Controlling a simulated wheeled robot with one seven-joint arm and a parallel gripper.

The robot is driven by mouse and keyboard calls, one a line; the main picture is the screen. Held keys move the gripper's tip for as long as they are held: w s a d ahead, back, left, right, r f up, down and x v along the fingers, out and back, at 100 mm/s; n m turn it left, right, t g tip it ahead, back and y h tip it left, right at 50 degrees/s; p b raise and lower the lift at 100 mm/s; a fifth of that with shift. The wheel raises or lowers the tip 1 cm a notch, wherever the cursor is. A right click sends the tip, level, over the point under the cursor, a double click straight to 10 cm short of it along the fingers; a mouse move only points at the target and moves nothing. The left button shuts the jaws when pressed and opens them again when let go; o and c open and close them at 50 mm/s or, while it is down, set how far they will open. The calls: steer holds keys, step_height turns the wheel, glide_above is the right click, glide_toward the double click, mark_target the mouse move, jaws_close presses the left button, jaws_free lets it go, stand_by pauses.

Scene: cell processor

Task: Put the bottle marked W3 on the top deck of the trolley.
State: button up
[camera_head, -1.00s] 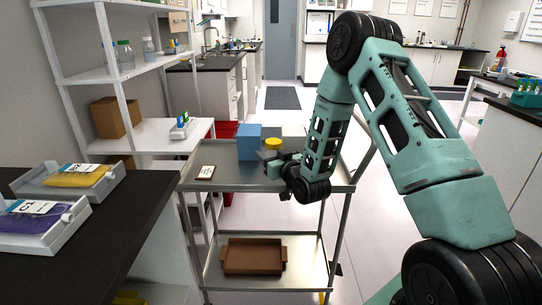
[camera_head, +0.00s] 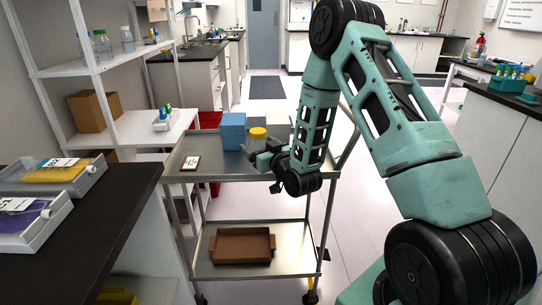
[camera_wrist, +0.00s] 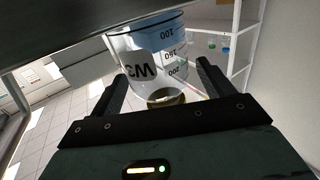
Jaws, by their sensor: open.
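The bottle marked W3 (camera_wrist: 152,52) is clear, with its W3 label and volume marks facing the wrist camera. In the head view its yellow cap (camera_head: 258,134) shows above my gripper, over the trolley's top deck (camera_head: 222,169). The bottle looks upright on the deck, though its base is partly hidden in the head view. My gripper (camera_wrist: 163,73) is open, with one finger on each side of the bottle and a visible gap at the fingers. In the head view my gripper (camera_head: 263,148) is low over the deck at the bottle.
A blue box (camera_head: 232,131) and a pale box (camera_head: 278,126) stand behind the bottle on the deck. A small labelled plate (camera_head: 190,163) lies at the deck's left. A brown tray (camera_head: 242,246) is on the lower deck. A dark counter (camera_head: 105,215) stands at left.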

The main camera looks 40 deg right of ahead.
steer(key=s+p, duration=0.1)
steer(key=s, duration=0.9)
steer(key=s+a+n+g+y, duration=0.25)
steer(key=a+g, duration=0.25)
steer(key=a, duration=0.6)
steer(key=s+a+n+g+y, duration=0.1)
steer(key=a+n+g+y, duration=0.2)
steer(key=a, duration=0.8)
steer(key=s+a+r+n+g+h, duration=0.1)
steer(key=s+a+r+g, duration=0.1)
steer(key=s, duration=0.6)
steer(key=s+a+r+n+g+h, duration=0.1)
steer(key=s+g, duration=0.3)
steer(key=s, duration=0.4)
steer(key=s+a+r+n+g+h, duration=0.1)
steer(key=s+a+r+g, duration=0.2)
steer(key=s, duration=0.4)
steer(key=shift+s+r+g+h, duration=0.35)
steer(key=shift+s+g, duration=0.05)
steer(key=shift+g, duration=0.1)
step_height(320, 180, up, 9)
steer(key=p, duration=0.9)
steer(key=shift+r, duration=0.15)
